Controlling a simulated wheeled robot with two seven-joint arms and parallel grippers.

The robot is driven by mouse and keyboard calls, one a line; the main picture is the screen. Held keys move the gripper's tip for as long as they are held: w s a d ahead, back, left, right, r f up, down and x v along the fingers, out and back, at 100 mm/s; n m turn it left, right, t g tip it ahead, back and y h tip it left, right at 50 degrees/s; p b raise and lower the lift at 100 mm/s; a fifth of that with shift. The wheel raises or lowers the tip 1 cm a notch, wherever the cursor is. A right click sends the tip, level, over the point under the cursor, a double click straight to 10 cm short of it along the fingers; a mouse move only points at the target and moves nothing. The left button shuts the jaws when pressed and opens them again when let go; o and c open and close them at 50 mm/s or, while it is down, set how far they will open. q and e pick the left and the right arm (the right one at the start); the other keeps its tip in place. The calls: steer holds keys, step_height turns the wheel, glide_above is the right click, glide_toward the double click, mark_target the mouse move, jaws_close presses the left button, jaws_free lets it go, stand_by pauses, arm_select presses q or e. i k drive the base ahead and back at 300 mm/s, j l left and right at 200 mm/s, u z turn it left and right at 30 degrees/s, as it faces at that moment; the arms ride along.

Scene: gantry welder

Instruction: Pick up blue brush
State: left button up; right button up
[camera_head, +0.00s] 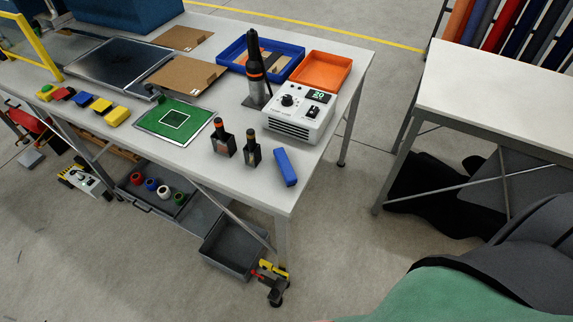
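A small blue block-like object (285,167), which looks like the blue brush, lies on the white workbench (215,172) near its front right corner. Its bristles cannot be made out at this size. It sits to the right of two dark bottles in black holders (237,146), apart from them. Neither of my grippers shows in the head view.
A white control unit (298,112) and a black tool in a stand (256,72) stand behind the blue object. A green mat (174,121) lies to the left. Blue (231,51) and orange (322,71) trays are farther back. A second white table (498,96) stands at right.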

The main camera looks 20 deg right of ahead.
mark_target(288, 174)
steer(key=k+j+z, duration=0.1)
steer(key=j+z, duration=0.2)
steer(key=j, duration=0.15)
steer(key=k+j+z, duration=0.1)
steer(key=j+z, duration=0.25)
steer(key=k+j+z, duration=0.3)
steer(key=j, duration=0.15)
steer(key=i, duration=0.1)
